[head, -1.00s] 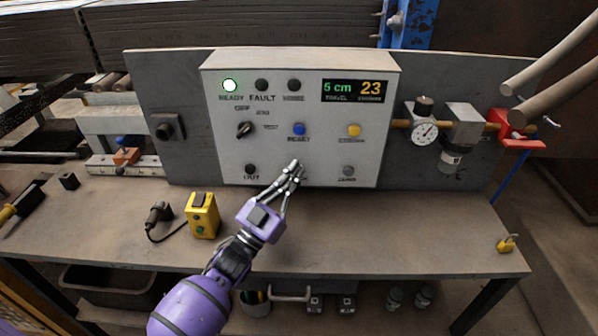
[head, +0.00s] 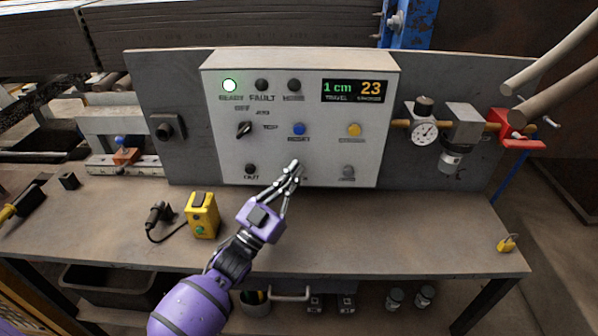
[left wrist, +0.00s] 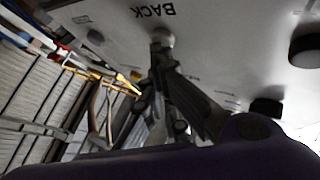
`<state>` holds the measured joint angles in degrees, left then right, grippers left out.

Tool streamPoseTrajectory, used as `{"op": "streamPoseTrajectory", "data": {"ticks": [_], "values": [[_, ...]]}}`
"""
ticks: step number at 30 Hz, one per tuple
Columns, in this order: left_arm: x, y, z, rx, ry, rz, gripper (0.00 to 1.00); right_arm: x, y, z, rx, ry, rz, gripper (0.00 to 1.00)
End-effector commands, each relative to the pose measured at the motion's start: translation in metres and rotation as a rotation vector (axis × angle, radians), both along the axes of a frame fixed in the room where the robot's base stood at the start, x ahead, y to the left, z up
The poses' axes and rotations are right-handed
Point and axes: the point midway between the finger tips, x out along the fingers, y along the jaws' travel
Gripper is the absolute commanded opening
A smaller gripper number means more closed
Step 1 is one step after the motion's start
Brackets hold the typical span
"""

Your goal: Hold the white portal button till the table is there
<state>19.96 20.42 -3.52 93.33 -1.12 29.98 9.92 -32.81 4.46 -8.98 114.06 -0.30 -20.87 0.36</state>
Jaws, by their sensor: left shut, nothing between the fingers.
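The pale control panel (head: 320,150) stands upright at the back of the bench. The white button (left wrist: 163,36) shows in the left wrist view beside upside-down "BACK" lettering, at the fingertips and apparently touched by them. In the head view my fingers hide it. My left gripper (head: 294,168) is shut and empty, its tips against the lower middle of the panel. The display (head: 355,91) reads 1 cm travel and 23. My right gripper is not in view.
A blue button (head: 299,129), a yellow button (head: 354,130) and a black selector knob (head: 244,129) sit above my fingers. A yellow box (head: 202,216) stands on the bench left of my arm. A gauge (head: 424,132) is at the right. The bench's right part is mostly clear.

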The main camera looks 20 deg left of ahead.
Motion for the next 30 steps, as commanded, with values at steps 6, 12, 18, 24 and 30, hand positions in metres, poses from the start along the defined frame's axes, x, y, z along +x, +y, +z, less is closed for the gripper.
{"op": "streamPoseTrajectory", "data": {"ticks": [6,12,18,24,30], "values": [[-0.001,0.0,0.0,0.0,0.001,0.0,0.0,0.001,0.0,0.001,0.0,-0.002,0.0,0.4],[-0.009,-0.002,0.001,0.0,0.0,0.0,0.0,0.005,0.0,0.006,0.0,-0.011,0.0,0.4],[-0.017,-0.005,0.0,0.0,0.0,0.0,0.0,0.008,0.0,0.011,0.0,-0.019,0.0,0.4],[-0.017,-0.005,0.0,0.0,0.0,0.0,0.0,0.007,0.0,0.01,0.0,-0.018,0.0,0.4],[-0.025,-0.007,0.001,0.0,-0.001,0.0,0.0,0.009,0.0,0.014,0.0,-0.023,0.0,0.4]]}}
